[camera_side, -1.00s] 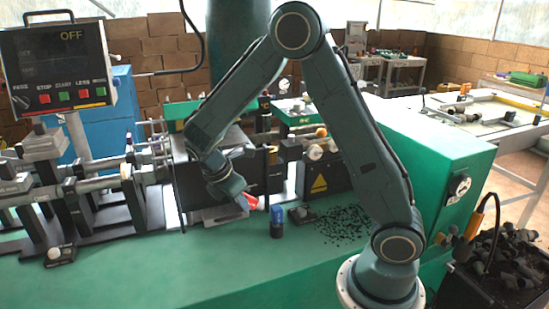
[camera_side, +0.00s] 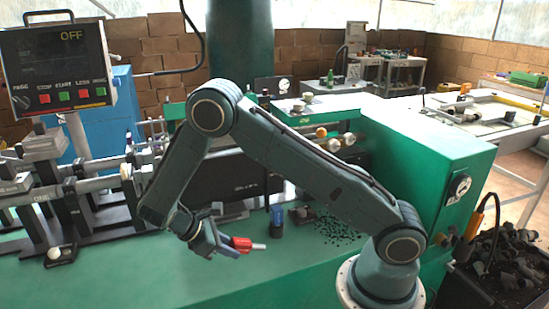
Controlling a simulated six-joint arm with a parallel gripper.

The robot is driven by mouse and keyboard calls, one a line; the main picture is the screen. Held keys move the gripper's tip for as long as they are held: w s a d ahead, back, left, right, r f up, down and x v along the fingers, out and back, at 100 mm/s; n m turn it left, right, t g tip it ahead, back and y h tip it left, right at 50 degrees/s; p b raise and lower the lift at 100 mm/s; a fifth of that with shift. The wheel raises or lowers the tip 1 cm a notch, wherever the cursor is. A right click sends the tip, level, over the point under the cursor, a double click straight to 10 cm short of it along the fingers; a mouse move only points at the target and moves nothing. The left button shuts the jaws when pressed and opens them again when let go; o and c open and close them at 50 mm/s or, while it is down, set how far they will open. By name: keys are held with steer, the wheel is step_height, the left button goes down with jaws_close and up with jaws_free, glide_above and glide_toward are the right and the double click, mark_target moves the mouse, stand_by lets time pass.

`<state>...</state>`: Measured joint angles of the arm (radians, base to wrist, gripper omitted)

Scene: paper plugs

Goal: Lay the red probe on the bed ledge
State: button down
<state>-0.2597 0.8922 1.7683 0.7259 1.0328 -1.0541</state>
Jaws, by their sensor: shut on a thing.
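The red probe (camera_side: 241,244) is a short red cylinder with a pale metal tip pointing right. My gripper (camera_side: 226,246) is shut on it and holds it roughly level in front of the machine, over the green bed top (camera_side: 130,270). The jaws cover the probe's left end. I cannot tell exactly how high above the green surface it is. I cannot tell which edge is the bed ledge.
A blue-capped dark cylinder (camera_side: 277,220) stands just right of the probe. Machine rails and supports (camera_side: 75,200) fill the left.

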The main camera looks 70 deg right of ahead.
steer(key=shift+f, duration=0.2)
steer(key=shift+f, duration=1.8)
steer(key=c, duration=1)
jaws_free()
steer(key=shift+v, duration=5.95)
